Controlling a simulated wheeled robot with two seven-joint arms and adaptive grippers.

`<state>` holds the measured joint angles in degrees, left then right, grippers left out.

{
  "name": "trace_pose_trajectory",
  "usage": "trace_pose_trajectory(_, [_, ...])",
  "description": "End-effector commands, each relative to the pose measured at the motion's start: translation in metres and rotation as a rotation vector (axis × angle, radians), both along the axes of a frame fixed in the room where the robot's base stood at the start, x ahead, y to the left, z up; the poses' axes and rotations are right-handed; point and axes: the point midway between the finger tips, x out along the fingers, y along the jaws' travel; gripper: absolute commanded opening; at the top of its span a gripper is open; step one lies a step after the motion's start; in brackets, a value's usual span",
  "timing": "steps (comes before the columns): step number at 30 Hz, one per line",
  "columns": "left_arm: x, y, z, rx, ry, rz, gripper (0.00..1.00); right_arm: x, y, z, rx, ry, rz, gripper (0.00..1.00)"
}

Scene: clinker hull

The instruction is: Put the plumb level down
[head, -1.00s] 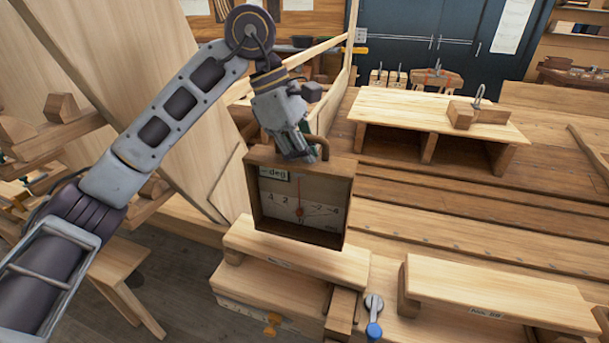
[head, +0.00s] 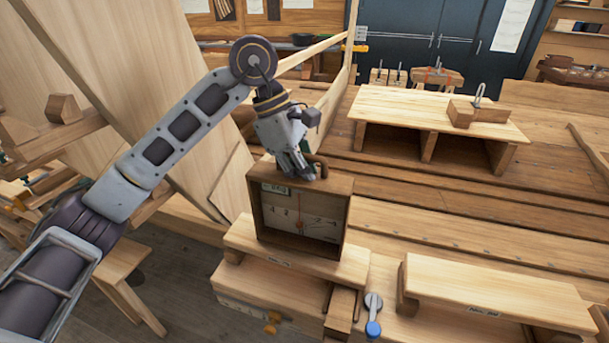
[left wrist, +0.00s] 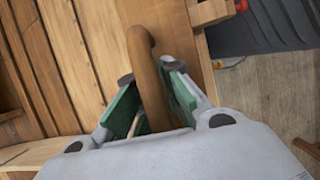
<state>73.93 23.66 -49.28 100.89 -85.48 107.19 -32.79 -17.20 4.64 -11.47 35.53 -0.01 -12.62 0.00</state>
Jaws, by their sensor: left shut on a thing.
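The plumb level (head: 300,215) is an upright wooden box with a pale dial on its front and a curved wooden handle on top. My left gripper (head: 308,174) is shut on that handle from above. In the left wrist view the brown handle (left wrist: 149,70) passes between the green-padded fingers of the gripper (left wrist: 150,90). The level's lower edge is at the top of a low wooden stand (head: 240,236) at the front left; whether it bears fully on it I cannot tell. My right gripper is out of view.
A second low stand (head: 500,293) is at the front right. A wooden bench riser (head: 400,108) with a clamped block (head: 478,115) stands behind. A blue-ended lever (head: 373,328) sits near the first stand. Planks lean at the left.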

Motion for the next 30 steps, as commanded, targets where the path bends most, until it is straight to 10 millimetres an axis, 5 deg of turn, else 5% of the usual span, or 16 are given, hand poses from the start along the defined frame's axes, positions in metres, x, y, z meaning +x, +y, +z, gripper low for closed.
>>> trace_pose_trajectory(17, [0.0001, -0.0001, -0.0083, -0.001, -0.001, 0.0, 0.0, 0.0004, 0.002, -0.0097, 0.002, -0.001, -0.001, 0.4])
trace_pose_trajectory(23, [0.0001, -0.0001, -0.0082, 0.0, 0.0, 0.0, 0.3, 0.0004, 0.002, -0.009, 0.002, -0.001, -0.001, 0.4])
trace_pose_trajectory(30, [0.0001, -0.0001, -0.0082, 0.0, 0.0, 0.0, 0.3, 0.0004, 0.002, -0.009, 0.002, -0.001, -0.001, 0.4])
